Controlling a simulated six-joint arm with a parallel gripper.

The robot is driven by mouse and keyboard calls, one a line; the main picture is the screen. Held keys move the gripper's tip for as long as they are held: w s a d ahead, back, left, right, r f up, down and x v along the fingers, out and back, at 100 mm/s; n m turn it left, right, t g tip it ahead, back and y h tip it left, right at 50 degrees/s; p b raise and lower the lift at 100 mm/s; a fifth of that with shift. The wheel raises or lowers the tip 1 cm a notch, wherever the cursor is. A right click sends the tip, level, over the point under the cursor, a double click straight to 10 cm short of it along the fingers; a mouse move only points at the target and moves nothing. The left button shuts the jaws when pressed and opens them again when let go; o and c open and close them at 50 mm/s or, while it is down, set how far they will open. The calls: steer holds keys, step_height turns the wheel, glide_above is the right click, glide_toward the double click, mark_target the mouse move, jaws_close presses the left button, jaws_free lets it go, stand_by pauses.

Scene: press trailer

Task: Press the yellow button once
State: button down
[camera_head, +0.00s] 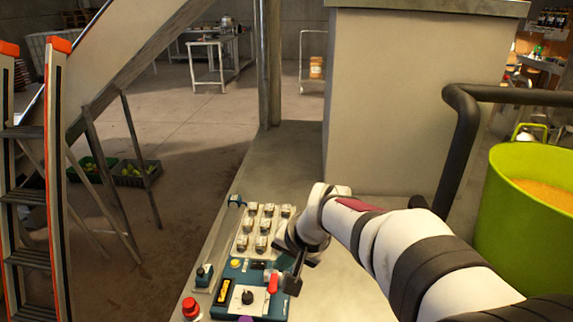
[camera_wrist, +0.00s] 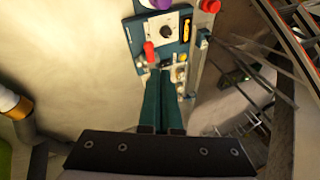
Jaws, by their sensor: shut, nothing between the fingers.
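A small round yellow button (camera_head: 236,263) sits near the top left of a teal control panel (camera_head: 213,308). In the wrist view the yellow button (camera_wrist: 181,74) appears just right of the fingertips. In the wrist view my gripper (camera_wrist: 165,72) shows two long dark green fingers together, reaching toward the panel. I cannot tell the exact height of the fingertips above the panel.
The panel also has a red switch (camera_head: 272,284), a black knob (camera_head: 248,297) and a yellow-framed display (camera_head: 224,290). A green bin (camera_head: 520,220) stands at right.

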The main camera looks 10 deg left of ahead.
steer(key=w+a+f+t, duration=0.2)
steer(key=w+a+f, duration=0.2)
steer(key=w+a, duration=0.5)
steer(key=n+t+y, duration=0.1)
steer(key=t+y, duration=0.1)
glide_above(236, 267)
step_height(236, 267, down, 6)
steer(key=shift+r, duration=0.15)
steer(key=shift+f, duration=4.4)
steer(key=shift+f, duration=0.1)
steer(key=shift+f, duration=0.3)
steer(key=shift+f, duration=0.4)
steer(key=shift+r, duration=0.8)
